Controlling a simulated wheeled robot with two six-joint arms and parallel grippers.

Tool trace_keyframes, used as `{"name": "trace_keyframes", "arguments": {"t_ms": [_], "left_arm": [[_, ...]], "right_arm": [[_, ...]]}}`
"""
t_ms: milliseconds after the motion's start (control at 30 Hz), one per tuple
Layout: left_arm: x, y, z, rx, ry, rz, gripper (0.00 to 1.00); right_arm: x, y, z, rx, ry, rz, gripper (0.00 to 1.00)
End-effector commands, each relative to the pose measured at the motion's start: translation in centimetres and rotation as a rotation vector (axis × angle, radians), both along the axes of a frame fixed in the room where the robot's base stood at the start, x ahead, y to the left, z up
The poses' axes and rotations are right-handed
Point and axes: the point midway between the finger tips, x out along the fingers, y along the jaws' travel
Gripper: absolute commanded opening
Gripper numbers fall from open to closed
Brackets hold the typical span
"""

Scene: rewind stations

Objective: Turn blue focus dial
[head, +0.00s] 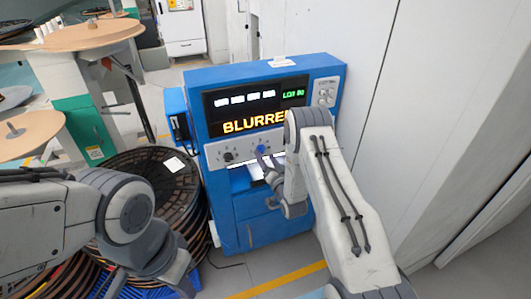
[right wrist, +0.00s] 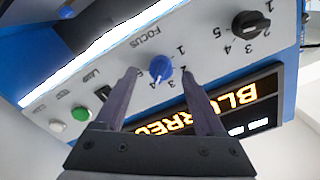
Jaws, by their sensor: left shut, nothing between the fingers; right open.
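The blue focus dial (head: 262,149) sits on the grey front panel of the blue machine. In the right wrist view the blue dial (right wrist: 161,68) has the word FOCUS and numbers around it, upside down. My right gripper (head: 268,163) is at the panel, and in the right wrist view its open fingers (right wrist: 161,75) stand on either side of the dial. I cannot tell whether they touch it. The lit display (head: 253,122) reads "BLURRE", its end hidden by my right arm.
A black dial (right wrist: 250,24) sits beside the blue one, and green (right wrist: 81,113) and white (right wrist: 58,126) buttons are on the other side. Large reels (head: 150,165) stand left of the machine. A pale wall (head: 440,100) is close on the right.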

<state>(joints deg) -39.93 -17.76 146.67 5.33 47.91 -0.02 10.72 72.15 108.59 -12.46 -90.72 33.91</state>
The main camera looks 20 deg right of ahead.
Motion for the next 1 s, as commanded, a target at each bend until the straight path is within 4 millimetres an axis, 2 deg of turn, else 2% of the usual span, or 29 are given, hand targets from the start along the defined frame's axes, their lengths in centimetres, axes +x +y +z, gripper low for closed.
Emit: {"name": "trace_keyframes", "arguments": {"t_ms": [100, 200, 500, 533, 667, 700, 767, 800, 1000], "left_arm": [[0.0, 0.0, 0.2, 0.000, 0.000, 0.000, 0.00], [0.0, 0.0, 0.2, 0.000, 0.000, 0.000, 0.00], [0.0, 0.0, 0.2, 0.000, 0.000, 0.000, 0.00], [0.0, 0.0, 0.2, 0.000, 0.000, 0.000, 0.00], [0.0, 0.0, 0.2, 0.000, 0.000, 0.000, 0.00], [0.0, 0.0, 0.2, 0.000, 0.000, 0.000, 0.00], [0.0, 0.0, 0.2, 0.000, 0.000, 0.000, 0.00], [0.0, 0.0, 0.2, 0.000, 0.000, 0.000, 0.00], [0.0, 0.0, 0.2, 0.000, 0.000, 0.000, 0.00]], "right_arm": [[1.5, 0.2, 0.1, 0.000, -0.003, 0.002, 0.71], [2.2, 0.2, 0.0, 0.000, -0.001, 0.002, 0.71], [2.5, 0.3, 0.0, 0.000, 0.001, 0.003, 0.71], [2.5, 0.3, 0.0, 0.000, 0.001, 0.003, 0.68], [2.5, 0.4, 0.0, 0.000, 0.001, 0.003, 0.18], [2.5, 0.4, 0.0, 0.000, 0.001, 0.003, 0.03], [2.5, 0.4, 0.0, 0.000, 0.001, 0.003, 0.00], [2.5, -0.9, 0.0, -0.001, 0.000, 0.000, 0.00], [2.5, -0.1, 0.0, -0.004, 0.001, -0.005, 0.00]]}}
